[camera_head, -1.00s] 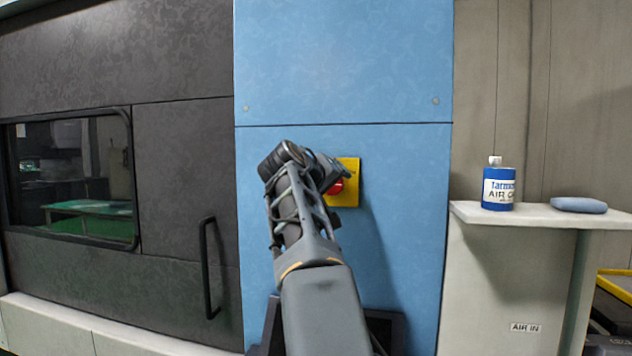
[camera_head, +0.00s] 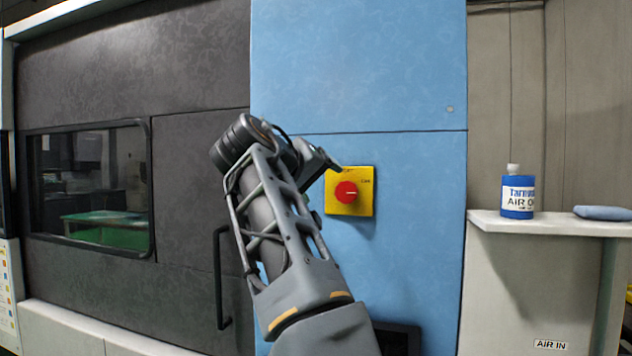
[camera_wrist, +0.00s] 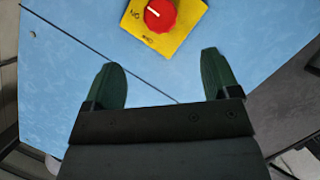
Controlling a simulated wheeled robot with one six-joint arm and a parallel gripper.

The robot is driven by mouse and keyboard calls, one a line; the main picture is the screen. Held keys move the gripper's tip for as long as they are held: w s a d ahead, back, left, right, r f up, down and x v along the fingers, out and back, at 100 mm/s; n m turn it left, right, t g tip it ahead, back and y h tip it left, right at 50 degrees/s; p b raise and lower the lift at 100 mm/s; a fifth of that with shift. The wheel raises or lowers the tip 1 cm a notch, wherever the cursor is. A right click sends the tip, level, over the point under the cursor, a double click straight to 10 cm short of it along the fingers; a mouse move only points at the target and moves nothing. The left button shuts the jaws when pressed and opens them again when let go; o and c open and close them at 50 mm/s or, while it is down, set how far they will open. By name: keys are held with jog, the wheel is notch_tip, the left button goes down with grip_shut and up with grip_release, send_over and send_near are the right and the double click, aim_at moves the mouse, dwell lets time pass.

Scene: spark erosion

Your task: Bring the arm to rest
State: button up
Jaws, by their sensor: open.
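My arm reaches up from the bottom of the head view in front of the machine. My gripper (camera_head: 328,164) is at its end, just left of the red knob (camera_head: 346,192) on its yellow plate (camera_head: 364,206). In the wrist view my gripper (camera_wrist: 160,80) shows two dark green fingers, spread apart with nothing between them. The red knob (camera_wrist: 160,14) lies beyond the fingertips on its yellow plate (camera_wrist: 180,36), apart from both fingers. The knob's white mark points sideways in the head view.
The blue panel (camera_head: 410,90) is close in front. A dark door with a window (camera_head: 100,215) and a handle (camera_head: 219,275) is at left. At right, a shelf (camera_head: 550,226) holds a blue and white bottle (camera_head: 517,192) and a blue-grey object (camera_head: 603,213).

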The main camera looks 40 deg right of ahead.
dwell(0.4)
jog(key=w+a+f+n+t+y, duration=0.1)
jog(key=w+a+f+n+y, duration=0.2)
jog(key=f, duration=0.7)
jog(key=w+a+f+n+t+y, duration=0.15)
jog(key=w+a+f+y, duration=0.3)
jog(key=f, duration=0.55)
jog(key=s+a+f+y, duration=0.2)
jog(key=s+a+f, duration=0.2)
jog(key=f, duration=0.4)
jog(key=s+a+f+g+y, duration=0.1)
jog(key=s+a+f+y, duration=0.1)
jog(key=s+a+f, duration=0.3)
jog(key=s+a+f+n+g+y, duration=0.1)
jog(key=s+a+f, duration=0.4)
jog(key=f, duration=0.7)
jog(key=shift+s+y, duration=0.2)
jog(key=shift+y, duration=0.65)
jog(key=shift+a, duration=0.1)
jog(key=shift+c, duration=0.5)
